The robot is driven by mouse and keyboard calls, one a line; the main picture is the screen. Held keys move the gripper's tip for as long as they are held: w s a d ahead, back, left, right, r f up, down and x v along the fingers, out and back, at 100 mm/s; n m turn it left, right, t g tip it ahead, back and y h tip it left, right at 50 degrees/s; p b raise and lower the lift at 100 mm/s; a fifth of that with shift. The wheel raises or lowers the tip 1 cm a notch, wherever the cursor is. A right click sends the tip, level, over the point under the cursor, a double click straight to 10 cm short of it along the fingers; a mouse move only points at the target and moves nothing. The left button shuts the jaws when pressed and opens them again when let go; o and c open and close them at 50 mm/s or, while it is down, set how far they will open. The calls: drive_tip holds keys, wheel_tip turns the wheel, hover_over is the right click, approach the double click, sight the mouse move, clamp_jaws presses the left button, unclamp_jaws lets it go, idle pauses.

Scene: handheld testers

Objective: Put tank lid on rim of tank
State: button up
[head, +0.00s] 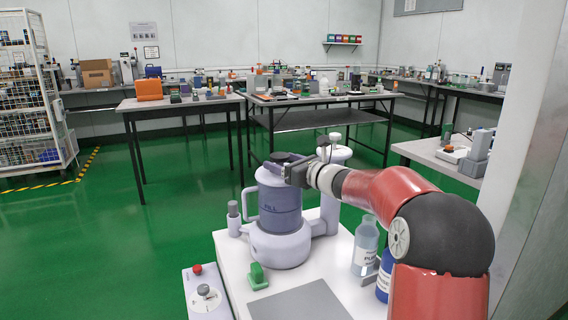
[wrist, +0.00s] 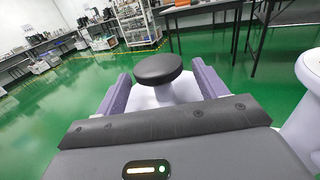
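The tank (head: 280,222) is a purple-grey vessel with a side handle and "FILL" on its front, standing on the white bench at the centre of the head view. A pale lid (head: 268,176) with a dark round knob shows at its top; I cannot tell whether it rests evenly on the rim. In the wrist view the black knob (wrist: 158,68) stands on a pale stem beyond and between my fingers. My gripper (head: 288,170) is at the tank's top. Its two purple fingers are apart, with visible gaps beside the knob. The rim is hidden.
A clear bottle (head: 366,246) and a blue bottle (head: 384,278) stand right of the tank, near my arm. A green block (head: 257,276) and a grey plate (head: 298,302) lie in front. A control box with a red button (head: 197,269) is at front left.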

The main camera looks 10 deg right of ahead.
drive_tip(key=shift+r+p, duration=0.45)
drive_tip(key=shift+r, duration=0.05)
drive_tip(key=shift+s+d+r, duration=0.1)
drive_tip(key=shift+s+d, duration=0.1)
drive_tip(key=v, duration=1.2)
drive_tip(key=s+a+f+n+g+h, duration=0.1)
drive_tip(key=s+a+f+n+g, duration=0.3)
drive_tip(key=s+a+n, duration=0.4)
drive_tip(key=s+a+f+n+g+h, duration=0.2)
drive_tip(key=s+a+f+n+g, duration=0.25)
drive_tip(key=s+a+n, duration=0.5)
drive_tip(key=s+d+f+n+h, duration=0.3)
drive_tip(key=s+n, duration=0.3)
drive_tip(key=s, duration=0.2)
drive_tip(key=s+d+f+n+h, duration=0.3)
drive_tip(key=s+d+n+h, duration=0.1)
drive_tip(key=s, duration=0.4)
drive_tip(key=shift+s+d+n+g+b, duration=0.15)
drive_tip(key=shift+d+n+g+b, duration=0.3)
drive_tip(key=shift+d+n, duration=0.55)
